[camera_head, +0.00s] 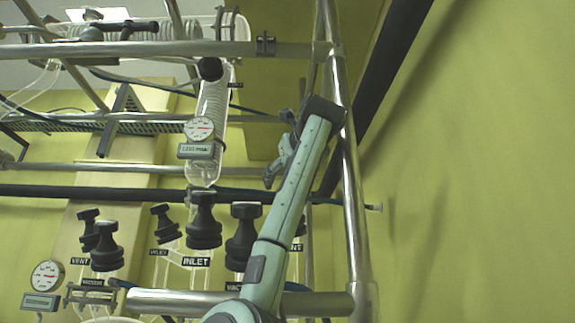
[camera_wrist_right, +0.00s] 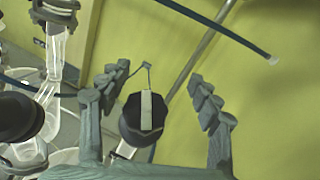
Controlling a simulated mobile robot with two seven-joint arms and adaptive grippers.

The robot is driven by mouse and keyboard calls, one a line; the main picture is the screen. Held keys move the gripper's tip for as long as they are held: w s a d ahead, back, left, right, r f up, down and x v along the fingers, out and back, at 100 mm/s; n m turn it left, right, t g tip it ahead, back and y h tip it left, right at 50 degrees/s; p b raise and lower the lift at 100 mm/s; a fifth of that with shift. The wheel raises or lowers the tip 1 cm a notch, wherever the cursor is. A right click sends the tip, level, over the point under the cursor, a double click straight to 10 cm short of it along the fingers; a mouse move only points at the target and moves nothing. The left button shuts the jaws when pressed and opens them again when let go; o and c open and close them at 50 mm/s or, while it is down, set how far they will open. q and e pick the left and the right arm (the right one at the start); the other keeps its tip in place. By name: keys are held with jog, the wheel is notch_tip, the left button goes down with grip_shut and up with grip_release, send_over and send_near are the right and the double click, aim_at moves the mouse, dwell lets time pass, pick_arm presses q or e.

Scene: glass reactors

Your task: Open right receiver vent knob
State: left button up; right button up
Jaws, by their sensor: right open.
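In the right wrist view a black knob with a pale bar across its top (camera_wrist_right: 146,112) sits between the spread fingers of my right gripper (camera_wrist_right: 160,76). Gaps show on both sides of the knob. In the head view my right gripper (camera_head: 281,160) hangs at the top of my pale green arm, by the upright post. A label ending in "NT" (camera_head: 297,247) is partly hidden behind my arm, and the knob by it is hidden there. Black knobs marked INLET (camera_head: 203,220) and, partly covered, vacuum (camera_head: 243,236) stand left of my arm. My left gripper is out of view.
Metal frame bars cross above (camera_head: 150,50) and below (camera_head: 190,298), with an upright post (camera_head: 352,190) close right of my arm. A glass condenser (camera_head: 210,110) and a gauge (camera_head: 199,129) hang left. More knobs (camera_head: 106,246) stand lower left. Right is bare wall.

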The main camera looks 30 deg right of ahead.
notch_tip(320, 180, up, 6)
jog(key=shift+f, duration=0.15)
dwell(0.3)
jog(key=f+m+g+h, duration=0.1)
jog(key=a+f+m+h, duration=0.1)
jog(key=f, duration=0.1)
jog(key=f+m+g+h, duration=0.1)
jog(key=m+h, duration=0.1)
jog(key=shift+s+a+f+g, duration=0.3)
jog(key=shift+s+a+f, duration=0.05)
jog(key=shift+s+f, duration=0.05)
jog(key=s+a+f+m+g+h, duration=0.2)
jog(key=s+a+f+m+h, duration=0.2)
jog(key=m, duration=0.1)
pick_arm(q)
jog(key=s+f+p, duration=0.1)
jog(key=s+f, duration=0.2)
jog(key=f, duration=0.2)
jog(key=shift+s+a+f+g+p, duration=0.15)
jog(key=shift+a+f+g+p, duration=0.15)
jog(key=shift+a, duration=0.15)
pick_arm(e)
jog(key=shift+m+g, duration=0.3)
jog(key=x, duration=0.7)
jog(key=shift+d+f, duration=0.15)
jog(key=shift+f, duration=0.2)
jog(key=c, duration=1.2)
